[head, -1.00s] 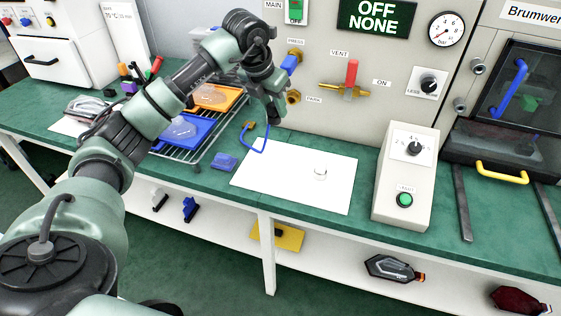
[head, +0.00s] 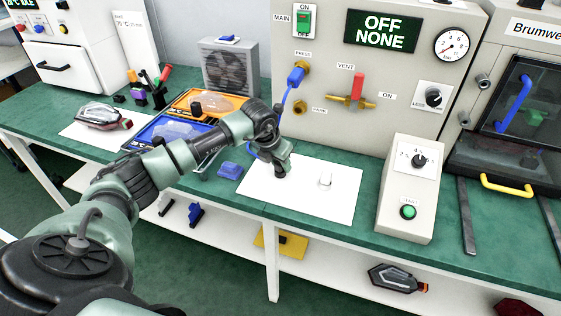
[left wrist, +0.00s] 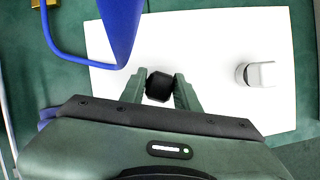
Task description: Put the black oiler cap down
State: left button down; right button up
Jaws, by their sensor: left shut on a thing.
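My left gripper (head: 280,173) is low over the left part of the white sheet (head: 318,205) on the green bench. In the left wrist view, its two fingers (left wrist: 159,90) are closed on the sides of the black oiler cap (left wrist: 159,84). The cap is a small dark block above the white sheet (left wrist: 205,40). I cannot tell whether it touches the sheet. In the head view the cap is hard to separate from the dark fingertips. My right gripper is in neither view.
A small whitish cylindrical piece (head: 325,180) is on the sheet to the right. A blue hose connector (head: 296,76) is at the PRESS fitting, its hose passing behind my arm. A control box (head: 408,190) stands right of the sheet. A small blue block (head: 230,170) lies to the left.

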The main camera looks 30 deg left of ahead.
pick_arm(q)
jog(key=shift+f, duration=0.1)
jog(key=c, duration=1)
grip_release()
jog(key=shift+c, duration=0.2)
jog(key=shift+s+r, duration=0.1)
jog(key=shift+r, duration=0.35)
jog(key=b+v, duration=0.1)
jog(key=v, duration=1)
jog(key=shift+r, duration=0.2)
jog(key=shift+s, duration=0.15)
